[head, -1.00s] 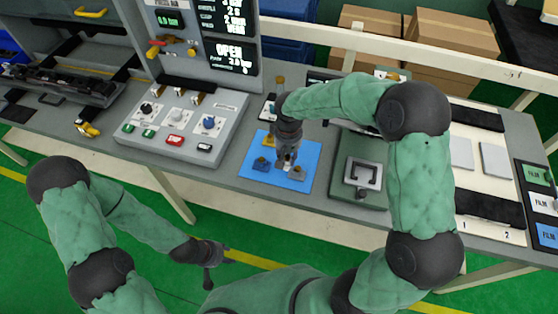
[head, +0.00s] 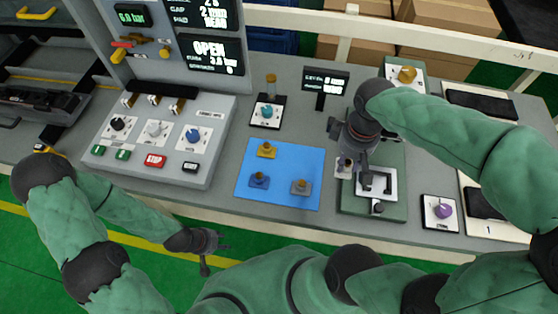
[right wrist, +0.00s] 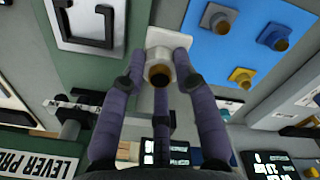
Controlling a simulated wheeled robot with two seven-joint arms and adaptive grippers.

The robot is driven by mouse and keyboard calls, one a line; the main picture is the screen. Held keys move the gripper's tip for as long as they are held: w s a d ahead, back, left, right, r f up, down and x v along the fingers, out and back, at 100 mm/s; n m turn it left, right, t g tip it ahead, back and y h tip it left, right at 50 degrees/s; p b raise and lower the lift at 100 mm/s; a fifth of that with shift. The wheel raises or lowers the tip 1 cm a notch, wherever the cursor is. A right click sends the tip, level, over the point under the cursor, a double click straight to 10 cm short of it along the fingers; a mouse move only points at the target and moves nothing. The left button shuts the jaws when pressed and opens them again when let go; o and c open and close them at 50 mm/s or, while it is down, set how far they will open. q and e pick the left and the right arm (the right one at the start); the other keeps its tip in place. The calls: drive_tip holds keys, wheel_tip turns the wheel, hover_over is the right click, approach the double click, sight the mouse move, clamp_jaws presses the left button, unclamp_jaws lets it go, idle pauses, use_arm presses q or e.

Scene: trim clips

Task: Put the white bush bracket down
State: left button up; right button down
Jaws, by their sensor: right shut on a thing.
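The white bush bracket (right wrist: 158,42) has a pale plate and a round collar with a brown bush. My right gripper (right wrist: 160,75) is shut on it, with fingers around the collar in the right wrist view. In the head view, my right gripper (head: 350,165) is right of the blue mat (head: 243,187), at the left side of the green-based lever press (head: 355,205). The bracket (head: 344,170) shows partly below the fingers; whether it touches anything is unclear. My left gripper (head: 207,250) hangs in front of the bench, away from the objects; its fingers are unclear.
On the mat stand a yellow bracket (head: 267,150), a blue bracket (head: 259,180) and a grey bracket (head: 301,187). A control panel (head: 158,138) is to the left. A purple knob (head: 443,210) is right of the press, and a small display (head: 325,80) stands behind.

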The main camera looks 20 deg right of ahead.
drive_tip(key=shift+s, duration=0.1)
drive_tip(key=shift+w+f, duration=0.25)
drive_tip(key=shift+w, duration=0.1)
drive_tip(key=w+a+f+b, duration=0.1)
drive_tip(key=w+f, duration=0.1)
drive_tip(key=w, duration=0.1)
drive_tip(key=w+a+f+b, duration=0.1)
drive_tip(key=w+f, duration=0.2)
drive_tip(key=w, duration=0.1)
drive_tip(key=w+a+f+b, duration=0.1)
drive_tip(key=w+f+b, duration=0.1)
drive_tip(key=w+f, duration=0.1)
drive_tip(key=shift+w+a+f, duration=0.15)
drive_tip(key=shift+w+a, duration=0.1)
drive_tip(key=shift+w, duration=0.5)
drive_tip(key=shift+w+a+f, duration=0.1)
drive_tip(key=shift+w+f, duration=0.1)
drive_tip(key=shift+f, duration=0.1)
drive_tip(key=shift+w+f+b, duration=0.15)
drive_tip(key=shift+f+b, duration=0.15)
drive_tip(key=shift+f, duration=0.6)
drive_tip(key=shift+w+f+b, duration=0.15)
drive_tip(key=shift+f+b, duration=0.15)
drive_tip(key=shift+f, duration=0.55)
